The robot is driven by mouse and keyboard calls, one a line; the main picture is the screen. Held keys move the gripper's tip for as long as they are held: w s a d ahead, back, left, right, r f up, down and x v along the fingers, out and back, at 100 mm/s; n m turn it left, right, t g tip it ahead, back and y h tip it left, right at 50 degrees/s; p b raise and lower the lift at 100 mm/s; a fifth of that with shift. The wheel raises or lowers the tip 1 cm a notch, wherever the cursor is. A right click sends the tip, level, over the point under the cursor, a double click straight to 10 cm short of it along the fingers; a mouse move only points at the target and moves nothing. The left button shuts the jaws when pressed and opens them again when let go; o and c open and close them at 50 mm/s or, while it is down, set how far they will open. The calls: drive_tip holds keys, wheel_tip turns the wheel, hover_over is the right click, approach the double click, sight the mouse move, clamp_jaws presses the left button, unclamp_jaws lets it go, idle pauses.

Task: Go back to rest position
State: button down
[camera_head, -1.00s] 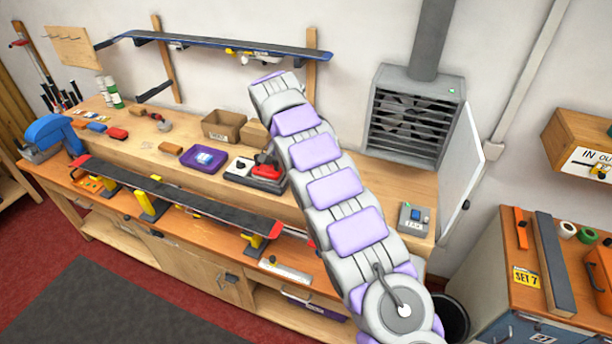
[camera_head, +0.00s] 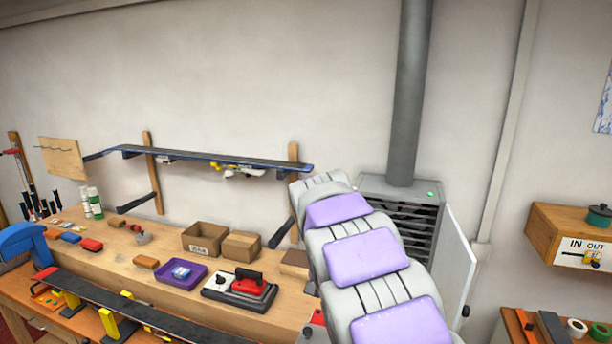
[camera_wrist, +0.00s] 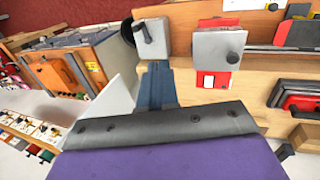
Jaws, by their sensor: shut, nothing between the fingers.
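My gripper (camera_wrist: 158,84) shows in the wrist view as narrow blue-grey fingers beyond a dark grey bar with screws and a purple panel. It is shut, with nothing held. In the head view my purple and grey arm rises from the bottom right toward the wall, in front of the grey vented unit. The gripper itself is hidden there behind the arm.
The wooden bench (camera_head: 110,245) holds a purple tray (camera_head: 195,262), cardboard boxes (camera_head: 202,238) and a red-handled tool (camera_head: 250,285). A ski rack (camera_head: 215,159) hangs above. A grey vented unit (camera_head: 425,192) and a wooden wall box (camera_head: 550,234) stand to the right.

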drive_tip(key=s+d+f+n+y+b, duration=0.15)
drive_tip(key=s+d, duration=0.25)
drive_tip(key=s, duration=0.4)
drive_tip(key=s+d+f+m+b, duration=0.1)
drive_tip(key=s+d+f+b, duration=0.15)
drive_tip(key=s, duration=0.65)
drive_tip(key=s+f+n+y+b, duration=0.1)
drive_tip(key=s+f+b, duration=0.1)
drive_tip(key=s+f, duration=0.3)
drive_tip(key=s+f+n+b, duration=0.1)
drive_tip(key=s+f, duration=0.4)
drive_tip(key=s, duration=0.9)
drive_tip(key=shift+n+g+y+b, duration=0.3)
drive_tip(key=shift+n+y+b, duration=0.05)
drive_tip(key=shift+b, duration=0.25)
